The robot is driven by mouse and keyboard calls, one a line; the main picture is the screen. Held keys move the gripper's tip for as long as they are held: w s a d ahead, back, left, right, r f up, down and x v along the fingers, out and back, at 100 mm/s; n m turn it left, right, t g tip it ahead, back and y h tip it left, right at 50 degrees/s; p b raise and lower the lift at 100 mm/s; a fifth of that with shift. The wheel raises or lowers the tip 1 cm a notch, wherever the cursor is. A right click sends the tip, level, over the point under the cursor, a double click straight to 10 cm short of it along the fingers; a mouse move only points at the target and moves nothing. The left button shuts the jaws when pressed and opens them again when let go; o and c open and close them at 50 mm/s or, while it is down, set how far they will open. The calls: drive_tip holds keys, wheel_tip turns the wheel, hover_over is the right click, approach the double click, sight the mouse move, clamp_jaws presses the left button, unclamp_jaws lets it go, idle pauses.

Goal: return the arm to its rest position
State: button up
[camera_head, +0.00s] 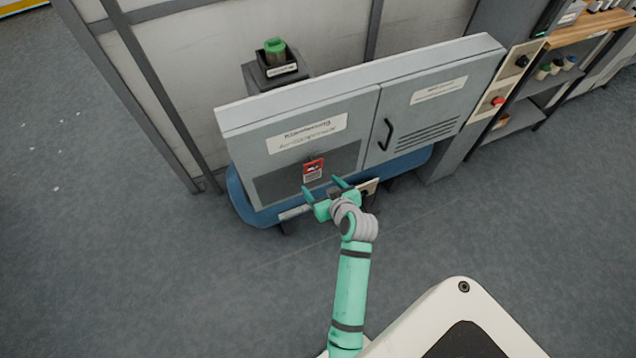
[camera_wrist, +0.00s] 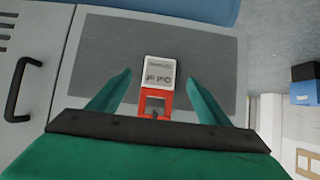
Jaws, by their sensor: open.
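My green gripper (camera_head: 322,185) is in front of the lower left part of a grey cabinet (camera_head: 425,122). Its two fingers are spread apart with nothing between them that I can see held. In the wrist view my gripper (camera_wrist: 175,82) is open, and a red and white tag (camera_wrist: 157,75) shows between the fingers, against a dark panel (camera_wrist: 205,55). In the head view the tag (camera_head: 313,171) is on the dark panel just above the fingertips. I cannot tell whether the fingers touch the panel. My arm is stretched out forward from the bottom of the head view.
A blue base (camera_head: 240,201) runs under the cabinet. A black door handle (camera_head: 387,134) sticks out to the right of the gripper. A dark holder with a green-topped item (camera_head: 275,46) stands behind. A shelf unit (camera_head: 520,118) is at the right. Open floor (camera_head: 150,270) lies left.

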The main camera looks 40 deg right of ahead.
drive_tip(key=v, duration=0.7)
drive_tip(key=shift+s+r, duration=0.15)
drive_tip(key=shift+s, duration=0.15)
drive_tip(key=shift+a, duration=0.2)
drive_tip(key=s+a+f+h, duration=0.1)
drive_tip(key=s+a+f, duration=0.1)
drive_tip(key=s+a, duration=0.35)
drive_tip(key=s+a+f, duration=0.1)
drive_tip(key=s+a, duration=0.2)
drive_tip(key=a, duration=0.6)
drive_tip(key=s+a+r+n+t+y, duration=0.1)
drive_tip(key=s+a+r+t, duration=0.1)
drive_tip(key=s+a+r, duration=0.3)
drive_tip(key=s+a+r+n+t+y, duration=0.1)
drive_tip(key=s+a+r, duration=0.4)
drive_tip(key=a, duration=0.5)
drive_tip(key=shift+s+a+r+n+t+y, duration=0.3)
drive_tip(key=shift+s+t+y, duration=0.45)
drive_tip(key=shift+s, duration=0.45)
